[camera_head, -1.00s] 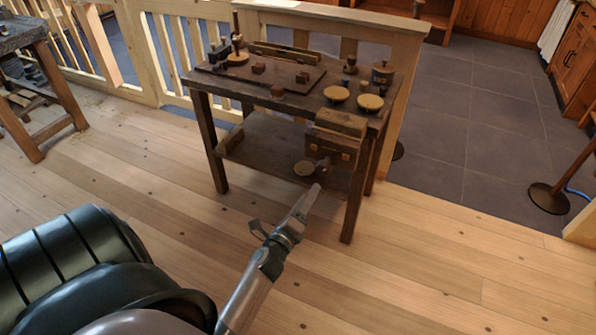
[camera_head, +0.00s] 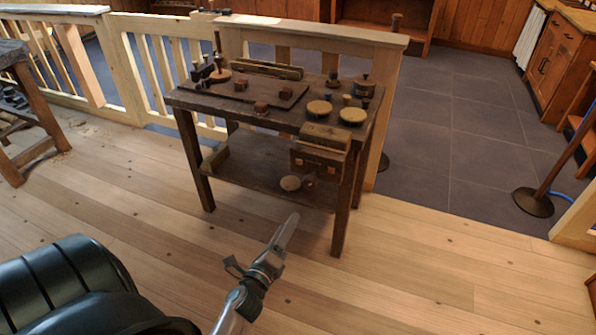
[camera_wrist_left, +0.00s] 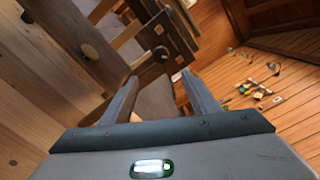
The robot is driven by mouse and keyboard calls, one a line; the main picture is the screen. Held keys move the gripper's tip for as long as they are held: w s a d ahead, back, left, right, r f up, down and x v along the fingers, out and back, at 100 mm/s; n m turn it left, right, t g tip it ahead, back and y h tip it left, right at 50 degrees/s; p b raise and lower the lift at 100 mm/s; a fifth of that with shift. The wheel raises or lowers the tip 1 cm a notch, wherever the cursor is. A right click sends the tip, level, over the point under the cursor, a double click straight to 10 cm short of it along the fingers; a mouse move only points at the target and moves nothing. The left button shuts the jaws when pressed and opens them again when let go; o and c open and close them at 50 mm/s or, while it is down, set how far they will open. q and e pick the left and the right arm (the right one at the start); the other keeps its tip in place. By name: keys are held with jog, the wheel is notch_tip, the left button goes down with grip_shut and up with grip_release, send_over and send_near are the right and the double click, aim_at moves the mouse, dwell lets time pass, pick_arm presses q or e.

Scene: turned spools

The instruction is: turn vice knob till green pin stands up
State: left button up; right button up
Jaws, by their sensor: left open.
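The vice (camera_head: 322,138) is a wooden block with a bolted front jaw, fixed to the front right edge of the dark workbench (camera_head: 262,164). I cannot make out a green pin. My left gripper (camera_head: 291,220) is in front of the bench, below the knob in the picture and apart from it. In the left wrist view its two fingers (camera_wrist_left: 160,82) stand apart with nothing between them. My right gripper is out of view.
The bench top holds round discs (camera_head: 352,115), small blocks (camera_head: 261,106) and a dark board (camera_head: 235,90). A wooden railing (camera_head: 300,30) runs behind it. Another bench (camera_head: 30,110) stands at the left, and a post on a round base (camera_head: 533,203) at the right.

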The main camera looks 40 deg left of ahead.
aim_at(308, 186)
pick_arm(q)
jog(key=shift+w+a+r+n+b, duration=0.1)
jog(key=shift+w+n+b, duration=0.2)
jog(key=shift+n+b, duration=2.5)
jog(key=shift+w+a+f+n+b, duration=0.15)
jog(key=shift+w+n+b, duration=0.25)
jog(key=shift+n, duration=4.75)
jog(key=shift+w+a+r+n+b, duration=0.2)
jog(key=shift+n+b, duration=1.5)
jog(key=shift+n, duration=2.25)
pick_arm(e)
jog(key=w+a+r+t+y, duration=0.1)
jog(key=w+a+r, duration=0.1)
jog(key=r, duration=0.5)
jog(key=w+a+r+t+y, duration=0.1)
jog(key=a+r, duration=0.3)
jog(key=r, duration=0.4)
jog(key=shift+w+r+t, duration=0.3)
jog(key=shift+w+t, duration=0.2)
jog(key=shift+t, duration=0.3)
pick_arm(q)
jog(key=shift+w+d, duration=0.1)
